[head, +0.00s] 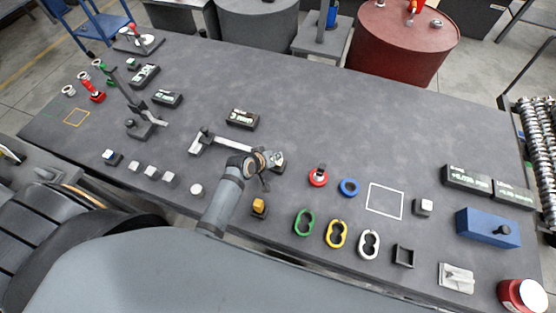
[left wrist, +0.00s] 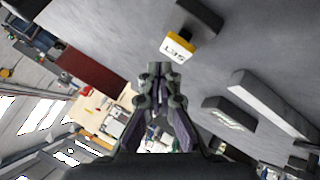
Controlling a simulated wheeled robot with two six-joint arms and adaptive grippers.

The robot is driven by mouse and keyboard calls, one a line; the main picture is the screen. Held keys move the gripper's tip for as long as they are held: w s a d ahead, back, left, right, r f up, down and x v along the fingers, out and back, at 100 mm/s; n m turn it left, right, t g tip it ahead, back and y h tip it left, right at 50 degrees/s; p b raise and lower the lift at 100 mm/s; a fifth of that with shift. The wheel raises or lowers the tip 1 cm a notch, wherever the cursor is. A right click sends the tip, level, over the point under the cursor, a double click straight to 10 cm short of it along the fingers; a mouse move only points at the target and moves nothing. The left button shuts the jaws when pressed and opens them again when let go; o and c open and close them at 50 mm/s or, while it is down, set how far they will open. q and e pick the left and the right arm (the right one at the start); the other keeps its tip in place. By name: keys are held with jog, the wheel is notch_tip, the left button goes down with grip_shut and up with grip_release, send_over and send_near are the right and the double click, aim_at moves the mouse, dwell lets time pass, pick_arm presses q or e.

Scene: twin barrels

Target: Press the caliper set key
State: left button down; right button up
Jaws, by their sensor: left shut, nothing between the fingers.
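The set key (head: 259,205) shows in the head view as a small yellow cap on a dark block near the table's front edge. In the left wrist view the yellow key (left wrist: 180,47) carries a white face lettered SET, upside down, just beyond the fingertips. The caliper (head: 228,142) lies on the table behind it, its right end partly covered by my left arm. My left gripper (head: 265,181) is shut and empty, above the table between the caliper and the key. In the left wrist view its fingertips (left wrist: 160,77) appear apart from the key. My right gripper is not in view.
A dark display box (head: 242,119) stands behind the caliper. A white cylinder (head: 196,190) stands left of my arm. The table's back middle is clear.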

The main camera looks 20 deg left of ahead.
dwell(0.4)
pick_arm(q)
jog(key=shift+f, duration=0.4)
jog(key=shift+f+b, duration=0.35)
jog(key=shift+f, duration=0.2)
dwell(0.8)
jog(key=shift+r+p, duration=0.95)
jog(key=shift+p, duration=0.15)
notch_tip(320, 180, up, 5)
jog(key=p, duration=0.5)
jog(key=shift+r+p, duration=0.15)
jog(key=shift+p, duration=0.2)
